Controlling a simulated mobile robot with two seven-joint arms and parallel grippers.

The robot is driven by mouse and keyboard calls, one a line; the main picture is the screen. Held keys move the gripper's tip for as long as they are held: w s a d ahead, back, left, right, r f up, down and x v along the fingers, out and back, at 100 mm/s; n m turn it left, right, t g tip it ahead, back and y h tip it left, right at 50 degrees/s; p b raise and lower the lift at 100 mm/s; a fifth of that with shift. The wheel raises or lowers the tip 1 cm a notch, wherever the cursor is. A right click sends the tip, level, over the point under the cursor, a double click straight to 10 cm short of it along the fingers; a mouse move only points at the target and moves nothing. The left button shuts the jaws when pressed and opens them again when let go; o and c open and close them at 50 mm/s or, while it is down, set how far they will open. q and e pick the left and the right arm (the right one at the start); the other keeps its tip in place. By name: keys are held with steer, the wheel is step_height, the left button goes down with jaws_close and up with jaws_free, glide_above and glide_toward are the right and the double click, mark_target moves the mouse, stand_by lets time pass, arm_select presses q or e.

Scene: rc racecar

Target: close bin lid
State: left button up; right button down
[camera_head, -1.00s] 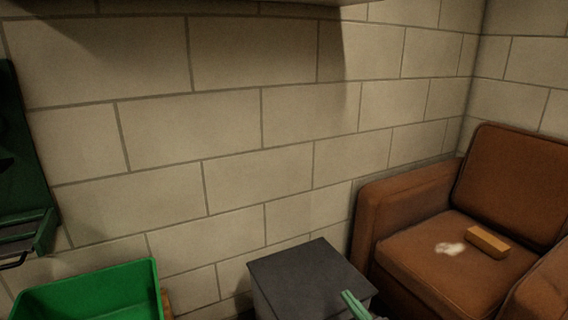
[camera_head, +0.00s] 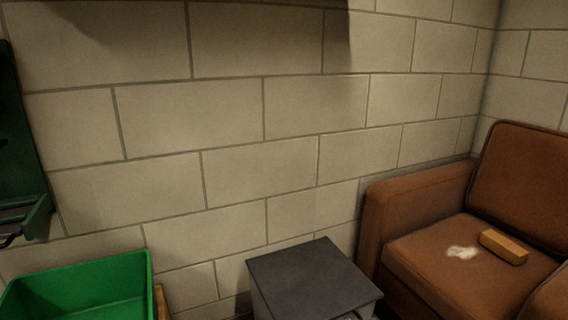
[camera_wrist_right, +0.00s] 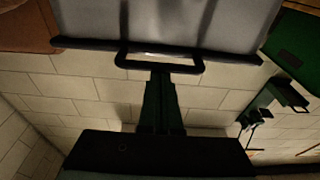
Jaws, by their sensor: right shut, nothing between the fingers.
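The grey bin (camera_head: 262,303) stands against the wall at the bottom middle of the head view. Its dark flat lid (camera_head: 312,275) lies across the top, and I see no gap under the edge that shows. In the right wrist view the bin's grey body (camera_wrist_right: 170,20) fills the top, with a dark rim and a black loop handle (camera_wrist_right: 199,68). My right gripper (camera_wrist_right: 160,78) is shut and empty, its green fingers pointing at the handle. Whether the tips touch the handle I cannot tell. My left gripper is not in view.
An open green crate (camera_head: 100,268) is at the lower left, and a dark green rack (camera_head: 22,150) is on the left wall. A brown armchair (camera_head: 415,205) with a tan block (camera_head: 503,246) on its seat stands close to the bin's right.

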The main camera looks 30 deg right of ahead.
steer(key=f, duration=0.2)
steer(key=shift+s+a+f+g, duration=0.3)
steer(key=shift+s+g, duration=0.05)
steer(key=shift+g, duration=0.05)
steer(key=s+p, duration=0.3)
steer(key=s, duration=0.8)
steer(key=shift+s+a+r+t, duration=0.2)
steer(key=shift+s+a+t, duration=0.1)
steer(key=shift+a+t, duration=0.1)
steer(key=shift+s, duration=0.1)
